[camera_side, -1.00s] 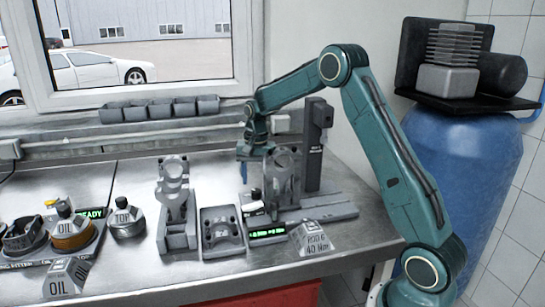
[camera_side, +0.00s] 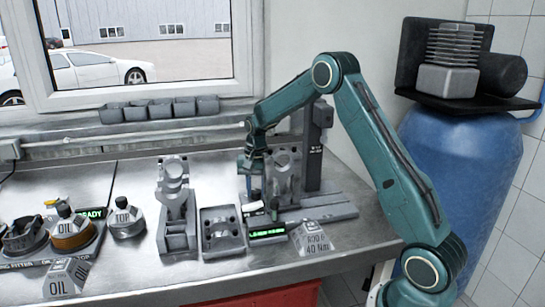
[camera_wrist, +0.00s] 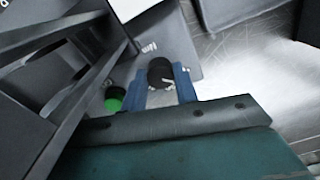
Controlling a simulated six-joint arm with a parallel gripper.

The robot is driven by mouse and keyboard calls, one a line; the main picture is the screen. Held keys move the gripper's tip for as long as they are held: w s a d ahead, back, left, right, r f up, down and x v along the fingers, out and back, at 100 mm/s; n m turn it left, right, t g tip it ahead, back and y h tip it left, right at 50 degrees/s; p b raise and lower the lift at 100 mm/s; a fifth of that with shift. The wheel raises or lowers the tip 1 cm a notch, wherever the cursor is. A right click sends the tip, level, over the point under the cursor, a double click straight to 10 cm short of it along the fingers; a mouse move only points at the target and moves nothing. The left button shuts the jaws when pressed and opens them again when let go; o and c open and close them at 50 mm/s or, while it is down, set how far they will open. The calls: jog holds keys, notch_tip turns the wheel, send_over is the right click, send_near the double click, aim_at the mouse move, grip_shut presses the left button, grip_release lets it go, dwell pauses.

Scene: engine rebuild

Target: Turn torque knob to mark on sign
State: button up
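The black torque knob (camera_wrist: 160,72) sits on a grey panel in the wrist view, with a light pointer mark at its edge. My gripper (camera_wrist: 163,88) has its two blue fingers on either side of the knob. They look open, with a narrow gap on the left; contact on the right is unclear. In the side view my gripper (camera_side: 253,190) points down at the knob's place, and the knob is mostly hidden. The grey sign (camera_side: 317,241) reads 40 Nm in its lower line. The green-lit display (camera_side: 267,233) is too small to read.
A green button (camera_wrist: 114,100) lies close to the left finger. A fixture with a connecting rod (camera_side: 283,172) and a dark upright post (camera_side: 315,150) stand just right of my gripper. A grey tray (camera_side: 222,234) is to the left. Bare bench lies behind it.

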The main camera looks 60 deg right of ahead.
aim_at(257, 191)
jog(key=shift+m, duration=0.8)
jog(key=o, duration=1)
jog(key=shift+r, duration=0.1)
notch_tip(257, 191, up, 14)
jog(key=shift+s+f, duration=0.15)
